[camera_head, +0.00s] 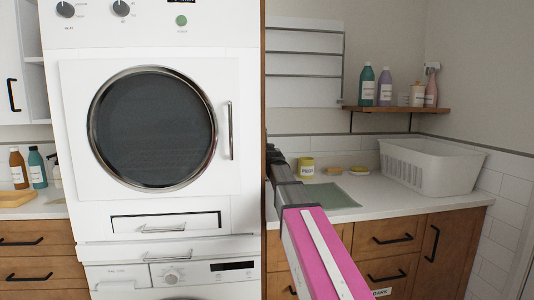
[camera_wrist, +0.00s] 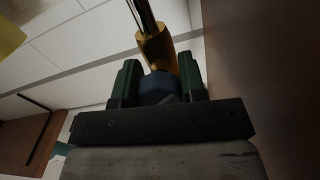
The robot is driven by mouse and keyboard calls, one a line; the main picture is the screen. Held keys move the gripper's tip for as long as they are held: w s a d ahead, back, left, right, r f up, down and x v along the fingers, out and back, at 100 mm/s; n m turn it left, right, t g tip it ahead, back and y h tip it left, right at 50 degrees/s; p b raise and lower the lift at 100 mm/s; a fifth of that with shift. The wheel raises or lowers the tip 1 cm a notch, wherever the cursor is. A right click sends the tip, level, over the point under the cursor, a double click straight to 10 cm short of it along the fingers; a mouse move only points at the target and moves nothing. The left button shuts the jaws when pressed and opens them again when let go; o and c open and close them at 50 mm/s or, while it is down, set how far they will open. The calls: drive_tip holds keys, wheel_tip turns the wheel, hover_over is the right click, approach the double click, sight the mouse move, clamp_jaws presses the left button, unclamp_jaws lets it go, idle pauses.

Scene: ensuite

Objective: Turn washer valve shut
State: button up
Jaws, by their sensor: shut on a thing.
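In the wrist view, the washer valve has a brass body (camera_wrist: 157,48) with dark lines running up from it. A dark blue part (camera_wrist: 159,89), seemingly its handle, sits at the base of the brass body. My gripper (camera_wrist: 159,72) has its two green fingers on either side of the valve, shut on the blue part. The handle's exact angle cannot be told. In the head view, my pink and grey arm reaches over the counter beside the wooden panel; the valve and fingers are not visible there. The washer (camera_head: 172,274) shows only its top front, under the dryer (camera_head: 155,60).
A wooden panel (camera_head: 263,120) stands between the dryer and the counter (camera_head: 372,192). A shelf (camera_head: 397,109) with bottles is above. A brown surface (camera_wrist: 260,70) is close at right in the wrist view.

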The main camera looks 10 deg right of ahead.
drive_tip(key=o, duration=0.9)
drive_tip(key=shift+o, duration=0.2)
drive_tip(key=shift+s, duration=0.1)
drive_tip(key=s, duration=1)
drive_tip(key=shift+s, duration=0.35)
